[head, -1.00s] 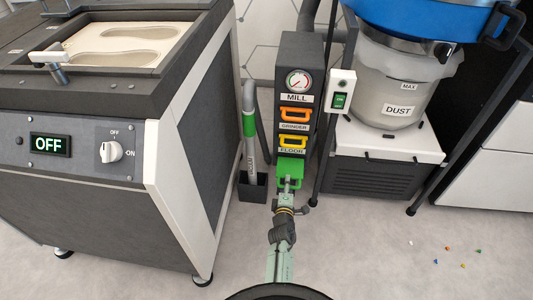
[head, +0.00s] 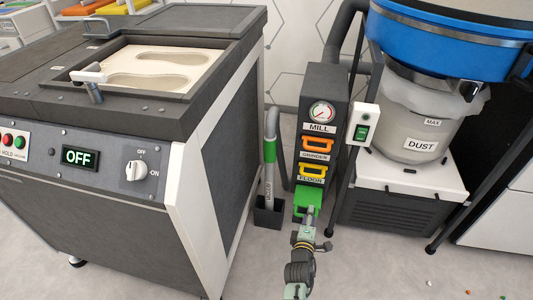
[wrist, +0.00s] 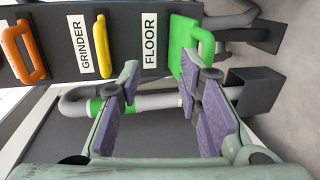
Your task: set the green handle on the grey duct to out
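The grey duct (head: 320,88) stands upright between the two machines, with MILL, GRINDER and FLOOR labels. The green handle (head: 304,207) is lowest on its front, below the FLOOR label, with a green plate behind it. In the wrist view, the green handle (wrist: 207,47) and its plate lie beyond the tip of the right finger. My gripper (head: 308,214) is close in front of the handle and partly covers it. In the wrist view my gripper (wrist: 163,88) has its fingers apart, with nothing seen held between them. Whether a finger touches the handle I cannot tell.
Orange (head: 317,144) and yellow (head: 312,171) handles sit above the green one. A hose in a dark holder (head: 268,213) stands close left. The grinding machine (head: 150,207) is left. A switch post (head: 361,125) and dust collector (head: 401,180) are close right.

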